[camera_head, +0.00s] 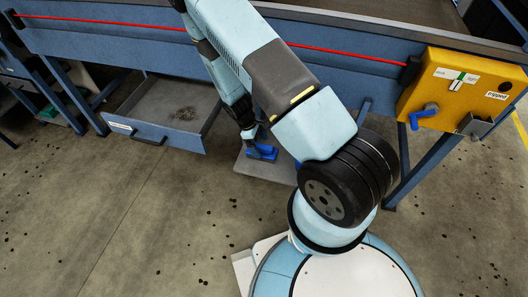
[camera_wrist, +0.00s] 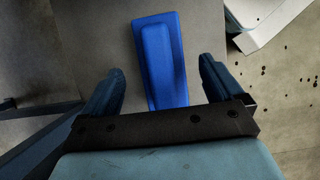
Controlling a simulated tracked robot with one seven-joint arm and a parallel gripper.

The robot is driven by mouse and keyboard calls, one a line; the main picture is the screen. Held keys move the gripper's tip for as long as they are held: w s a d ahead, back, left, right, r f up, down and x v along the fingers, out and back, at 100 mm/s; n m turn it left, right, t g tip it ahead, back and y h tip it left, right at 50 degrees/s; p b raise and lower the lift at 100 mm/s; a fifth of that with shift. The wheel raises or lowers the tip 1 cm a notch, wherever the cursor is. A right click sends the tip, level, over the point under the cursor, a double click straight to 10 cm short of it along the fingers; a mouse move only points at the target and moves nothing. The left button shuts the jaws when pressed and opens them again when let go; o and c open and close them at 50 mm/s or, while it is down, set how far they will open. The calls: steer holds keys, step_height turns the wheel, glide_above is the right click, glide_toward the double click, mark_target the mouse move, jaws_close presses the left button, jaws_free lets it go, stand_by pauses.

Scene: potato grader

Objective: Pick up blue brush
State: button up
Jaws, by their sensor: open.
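The blue brush (camera_wrist: 160,60) lies on a flat grey plate (camera_wrist: 92,35) on the floor, its long body pointing away between my fingers in the wrist view. In the head view a small blue part of it (camera_head: 262,152) shows low beside the machine's legs, partly hidden by my arm. My gripper (camera_wrist: 162,85) is open, one dark finger on each side of the brush with gaps between. Nothing is held. Whether the fingertips are level with the brush or above it, I cannot tell.
A blue machine frame (camera_head: 100,38) with a red cord spans the back. An open drawer (camera_head: 160,132) sticks out at left. A yellow control box (camera_head: 460,90) with a blue handle is at right. Open floor lies in front.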

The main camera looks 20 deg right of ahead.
mark_target(261, 145)
steer(key=x, duration=0.2)
steer(key=shift+s+d+f, duration=0.15)
steer(key=shift+s, duration=0.1)
steer(key=shift+s+d+f, duration=0.1)
steer(key=shift+d+f, duration=0.05)
steer(key=shift+f, duration=0.45)
steer(key=shift+f, duration=0.25)
steer(key=shift+c, duration=0.4)
steer(key=c, duration=1.2)
steer(key=shift+r, duration=0.15)
